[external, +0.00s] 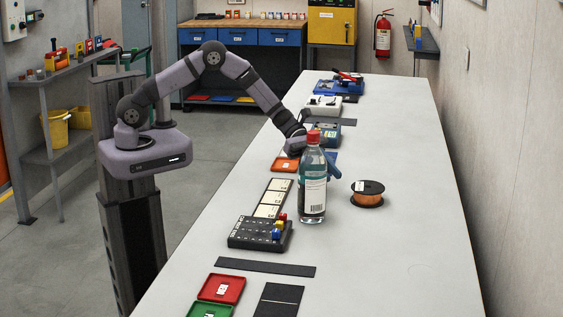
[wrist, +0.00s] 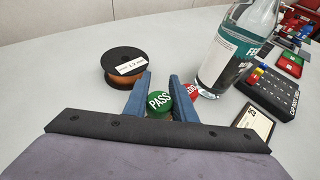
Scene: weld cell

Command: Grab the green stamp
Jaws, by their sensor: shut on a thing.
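The green stamp (wrist: 158,103), with a round top marked PASS, sits between the blue fingers of my gripper (wrist: 160,82) in the wrist view. The fingers are shut on it, one on each side. In the external view my gripper (external: 331,168) is low over the bench, just behind the clear bottle (external: 313,195), which hides part of it. The green stamp cannot be made out there. I cannot tell whether its foot touches the bench.
A red lettered piece (wrist: 192,90) shows partly behind the right finger. The bottle (wrist: 236,50) stands close to the right. A spool of orange wire (external: 368,194) lies to the right on the bench. A black block (external: 258,236) is nearer the camera. The bench's right side is clear.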

